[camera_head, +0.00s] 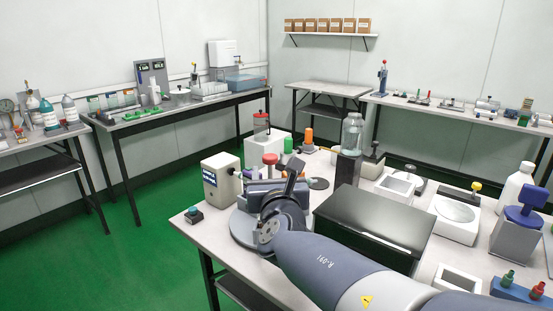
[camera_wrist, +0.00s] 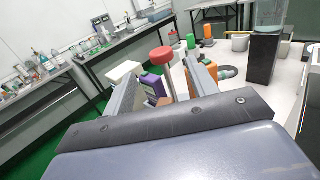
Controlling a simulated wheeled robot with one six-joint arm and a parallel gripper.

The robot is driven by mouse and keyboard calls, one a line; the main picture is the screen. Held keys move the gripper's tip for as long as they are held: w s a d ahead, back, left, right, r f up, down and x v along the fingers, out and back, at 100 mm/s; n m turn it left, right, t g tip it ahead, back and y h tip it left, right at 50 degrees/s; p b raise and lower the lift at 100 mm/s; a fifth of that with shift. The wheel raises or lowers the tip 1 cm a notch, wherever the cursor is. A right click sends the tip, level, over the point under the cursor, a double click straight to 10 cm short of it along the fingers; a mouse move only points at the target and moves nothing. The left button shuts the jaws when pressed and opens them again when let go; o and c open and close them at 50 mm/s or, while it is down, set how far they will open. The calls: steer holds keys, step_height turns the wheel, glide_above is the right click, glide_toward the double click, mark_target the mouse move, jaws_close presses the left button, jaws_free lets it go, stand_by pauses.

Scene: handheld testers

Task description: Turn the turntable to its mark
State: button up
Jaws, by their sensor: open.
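My gripper (camera_wrist: 160,70) is open, with one finger on each side of the wrist view. A red round knob on a pale post (camera_wrist: 162,57) shows between the fingers; contact cannot be told. The same red knob (camera_head: 270,158) stands just beyond my gripper in the head view. A purple block (camera_wrist: 154,86) and an orange block (camera_wrist: 184,83) are close to the post. A flat grey disc (camera_head: 240,229) shows left of my wrist, partly hidden by it. Which part is the turntable is not clear, and no mark can be made out.
A white box with a display (camera_head: 218,180) stands left of my gripper. A black box (camera_head: 375,226) lies right of it, with a glass jar on a black stand (camera_head: 348,168) behind. Several small devices crowd the table's right side. Green floor is open to the left.

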mark_target(269, 155)
steer(key=w+a, duration=0.1)
steer(key=w, duration=0.9)
steer(key=shift+w+a, duration=0.15)
steer(key=shift+w, duration=0.1)
jaws_close()
